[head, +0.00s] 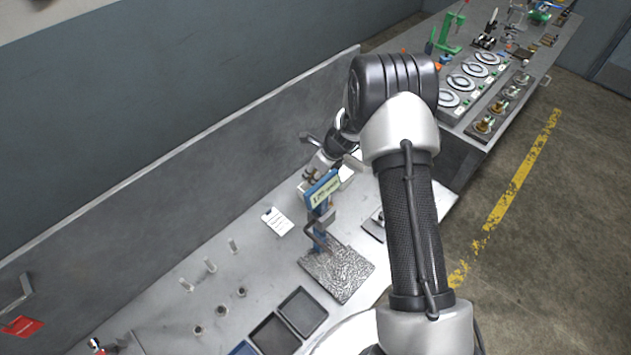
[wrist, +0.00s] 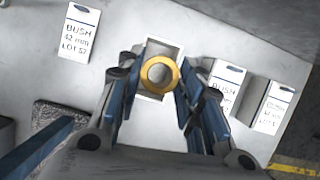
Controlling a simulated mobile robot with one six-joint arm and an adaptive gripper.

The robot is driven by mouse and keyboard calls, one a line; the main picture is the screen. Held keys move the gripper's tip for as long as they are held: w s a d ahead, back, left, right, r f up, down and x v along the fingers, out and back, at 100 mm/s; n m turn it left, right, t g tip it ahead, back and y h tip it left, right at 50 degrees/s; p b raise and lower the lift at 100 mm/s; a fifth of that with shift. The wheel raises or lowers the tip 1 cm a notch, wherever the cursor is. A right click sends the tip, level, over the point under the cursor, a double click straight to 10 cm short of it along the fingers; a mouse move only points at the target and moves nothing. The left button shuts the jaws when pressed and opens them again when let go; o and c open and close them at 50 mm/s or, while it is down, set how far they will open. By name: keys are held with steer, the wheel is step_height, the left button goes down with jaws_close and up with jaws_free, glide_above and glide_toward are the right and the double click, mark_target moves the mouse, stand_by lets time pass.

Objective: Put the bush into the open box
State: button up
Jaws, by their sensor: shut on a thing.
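The bush (wrist: 147,75), a gold-coloured ring with a grey centre hole, shows in the wrist view between my fingertips. My gripper (wrist: 159,78) is shut on it. The open box (wrist: 178,52) has a white rim that shows around and behind the bush; the bush appears over its opening. How far the bush is above the box, or whether it is partly inside, I cannot tell. In the head view my wrist reaches down to the bench by the back panel, and the bush cannot be made out there.
White labelled items (wrist: 228,82) and (wrist: 272,108) stand right of the open box; a BUSH label card (wrist: 79,32) lies left. In the head view a blue stand (head: 319,193) rises near my wrist, beside a textured plate (head: 338,272). Dark trays (head: 301,311) and small pegs are nearer.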

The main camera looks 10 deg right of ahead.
steer(key=shift+f+b, duration=0.4)
steer(key=shift+f, duration=1.3)
steer(key=shift+f+b, duration=0.5)
steer(key=shift+f, duration=0.15)
steer(key=o, duration=1.2)
